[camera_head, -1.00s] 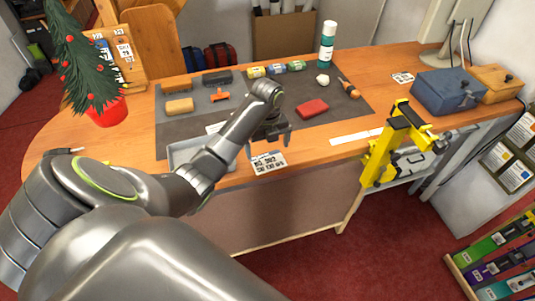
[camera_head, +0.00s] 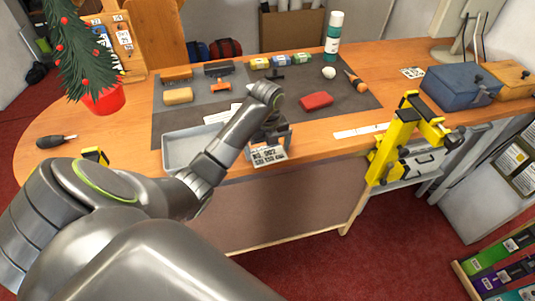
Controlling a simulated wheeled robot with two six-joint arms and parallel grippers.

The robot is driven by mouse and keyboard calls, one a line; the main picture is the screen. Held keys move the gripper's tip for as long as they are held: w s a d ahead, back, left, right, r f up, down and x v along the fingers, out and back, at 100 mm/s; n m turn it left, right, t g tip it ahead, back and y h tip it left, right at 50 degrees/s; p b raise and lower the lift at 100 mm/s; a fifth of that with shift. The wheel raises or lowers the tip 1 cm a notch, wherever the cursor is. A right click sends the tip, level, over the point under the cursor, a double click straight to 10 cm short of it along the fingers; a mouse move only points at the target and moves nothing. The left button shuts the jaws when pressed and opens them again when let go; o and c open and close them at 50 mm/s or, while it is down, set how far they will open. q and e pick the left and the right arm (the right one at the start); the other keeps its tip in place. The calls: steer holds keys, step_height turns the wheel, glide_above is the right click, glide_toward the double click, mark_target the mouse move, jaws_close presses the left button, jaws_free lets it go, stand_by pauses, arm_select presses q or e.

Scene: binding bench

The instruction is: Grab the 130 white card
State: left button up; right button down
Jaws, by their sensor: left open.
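A white card with dark printed characters (camera_head: 268,155) is at the front edge of the bench; I cannot read its print surely. My left gripper (camera_head: 270,138) is open over the card's back edge, its fingers close to it. I cannot tell whether they touch it. Another white card or sheet (camera_head: 222,116) lies on the dark mat, partly hidden by my left arm. A small printed white card (camera_head: 412,73) lies at the back right of the bench. My right gripper is not in view.
A grey tray (camera_head: 176,153) is left of my gripper. A red block (camera_head: 316,100) lies on the dark mat (camera_head: 345,102). A small tree in a red pot (camera_head: 104,101) stands at the left.

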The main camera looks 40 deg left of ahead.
arm_select(q)
steer(key=c, duration=0.6)
